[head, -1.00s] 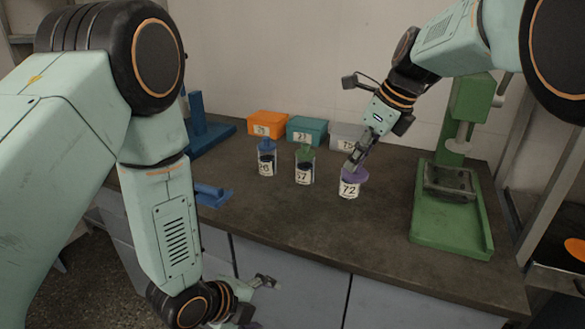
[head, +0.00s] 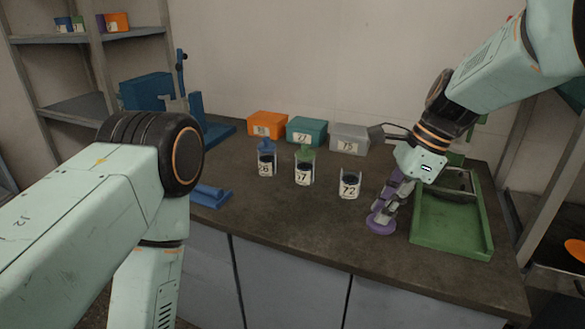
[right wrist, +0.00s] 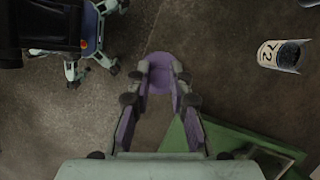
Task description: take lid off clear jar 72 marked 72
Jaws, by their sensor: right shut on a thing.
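Clear jar 72 (head: 349,186) stands upright on the bench with dark contents and no lid on it. It also shows in the right wrist view (right wrist: 283,55) at the upper right. My right gripper (head: 382,213) is to the right of the jar, pointing down, shut on the purple lid (head: 381,224). The lid is low over the bench; I cannot tell whether it touches. In the right wrist view the lid (right wrist: 160,73) sits between the two fingertips. My left arm shows at the left of the head view, but its gripper is out of the picture.
Two lidded jars, one with a blue lid (head: 266,161) and one with a green lid (head: 304,167), stand left of jar 72. Orange (head: 267,124), teal (head: 306,131) and grey (head: 349,138) boxes stand behind. A green tray-like base (head: 452,238) is close right of my right gripper.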

